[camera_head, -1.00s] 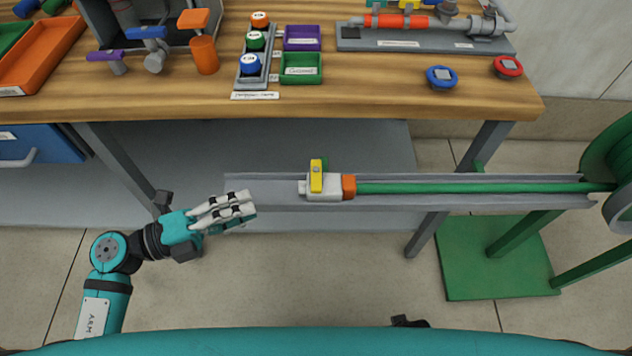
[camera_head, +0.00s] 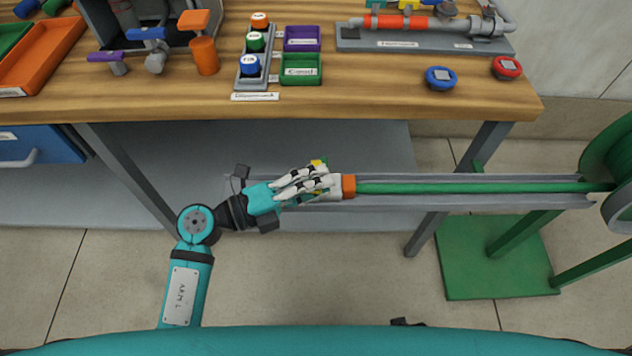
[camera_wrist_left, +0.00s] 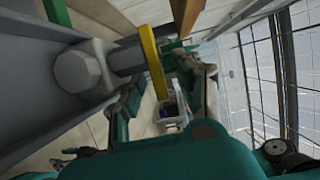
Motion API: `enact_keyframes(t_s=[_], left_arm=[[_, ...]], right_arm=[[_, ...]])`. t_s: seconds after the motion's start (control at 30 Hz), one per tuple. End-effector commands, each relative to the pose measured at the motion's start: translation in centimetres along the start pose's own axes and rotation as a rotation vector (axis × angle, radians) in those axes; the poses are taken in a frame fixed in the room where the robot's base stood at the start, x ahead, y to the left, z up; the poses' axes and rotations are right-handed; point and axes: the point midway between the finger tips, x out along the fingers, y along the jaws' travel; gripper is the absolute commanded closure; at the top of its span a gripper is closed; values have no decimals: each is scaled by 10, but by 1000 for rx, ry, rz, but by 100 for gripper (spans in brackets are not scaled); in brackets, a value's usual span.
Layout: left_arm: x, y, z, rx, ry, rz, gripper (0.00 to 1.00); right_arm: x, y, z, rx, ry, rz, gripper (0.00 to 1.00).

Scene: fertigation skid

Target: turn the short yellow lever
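The short yellow lever (camera_head: 317,162) sits on a pale valve body (camera_head: 335,186) at the left end of the green hose. The fingers of my left gripper (camera_head: 326,178) are at the lever and hide most of it in the head view. In the left wrist view the lever (camera_wrist_left: 153,62) is a yellow bar close to the camera, beside a large grey bolt head (camera_wrist_left: 78,70). Contact and the finger gap cannot be made out. I cannot identify my right gripper in either view.
The green hose (camera_head: 470,188) runs right along a grey channel (camera_head: 480,205) from an orange collar (camera_head: 348,186) to a green reel (camera_head: 612,160). The wooden bench (camera_head: 390,100) with trays and knobs stands behind. Open floor lies in front.

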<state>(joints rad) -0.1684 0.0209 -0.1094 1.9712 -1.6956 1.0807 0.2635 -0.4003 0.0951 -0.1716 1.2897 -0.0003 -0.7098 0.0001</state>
Motion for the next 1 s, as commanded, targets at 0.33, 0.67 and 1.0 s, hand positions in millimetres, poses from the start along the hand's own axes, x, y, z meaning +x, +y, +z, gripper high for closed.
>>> enact_keyframes(t_s=[0.33,0.67,1.0], left_arm=[[0,0,0,0,0,0,98],[-1,1,0,-1,5,2,100],[-5,2,3,1,128,7,100]], right_arm=[[0,0,-1,0,1,0,60],[0,0,-1,0,1,0,60],[0,0,-1,1,-1,0,60]])
